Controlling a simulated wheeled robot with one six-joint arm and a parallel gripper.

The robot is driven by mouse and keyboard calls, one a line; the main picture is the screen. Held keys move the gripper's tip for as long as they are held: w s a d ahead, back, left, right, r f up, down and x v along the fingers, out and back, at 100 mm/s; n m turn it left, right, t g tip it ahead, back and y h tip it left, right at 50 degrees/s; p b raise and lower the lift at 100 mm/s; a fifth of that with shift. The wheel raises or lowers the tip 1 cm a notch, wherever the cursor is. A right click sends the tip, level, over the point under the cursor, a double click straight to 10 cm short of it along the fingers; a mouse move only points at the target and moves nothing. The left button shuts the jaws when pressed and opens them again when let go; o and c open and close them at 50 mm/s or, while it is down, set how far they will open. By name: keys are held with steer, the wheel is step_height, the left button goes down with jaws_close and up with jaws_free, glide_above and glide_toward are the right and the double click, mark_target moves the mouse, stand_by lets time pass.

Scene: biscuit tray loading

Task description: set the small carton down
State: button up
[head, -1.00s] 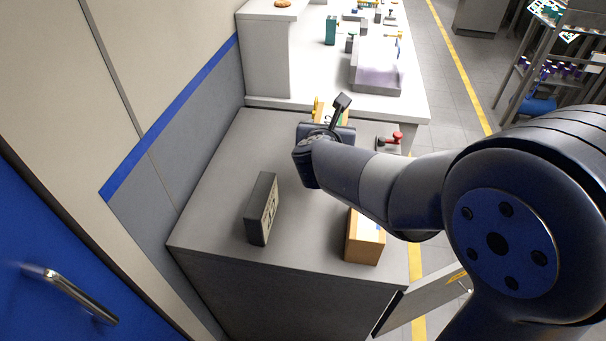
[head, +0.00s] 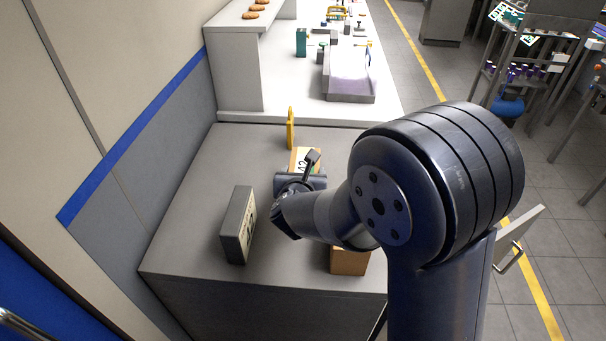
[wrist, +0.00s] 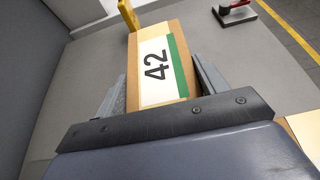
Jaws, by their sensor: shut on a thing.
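A dark grey box with a printed face (head: 237,225) stands left of my gripper. Another brown carton (head: 349,262) stands near the front right, partly behind my arm. A yellow upright piece (head: 290,128) is just beyond the held carton. A red-handled object (wrist: 236,10) lies farther right.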

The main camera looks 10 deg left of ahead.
steer(key=shift+f+b, duration=0.15)
steer(key=shift+b, duration=0.2)
steer(key=o, duration=1.4)
steer(key=shift+p, duration=0.3)
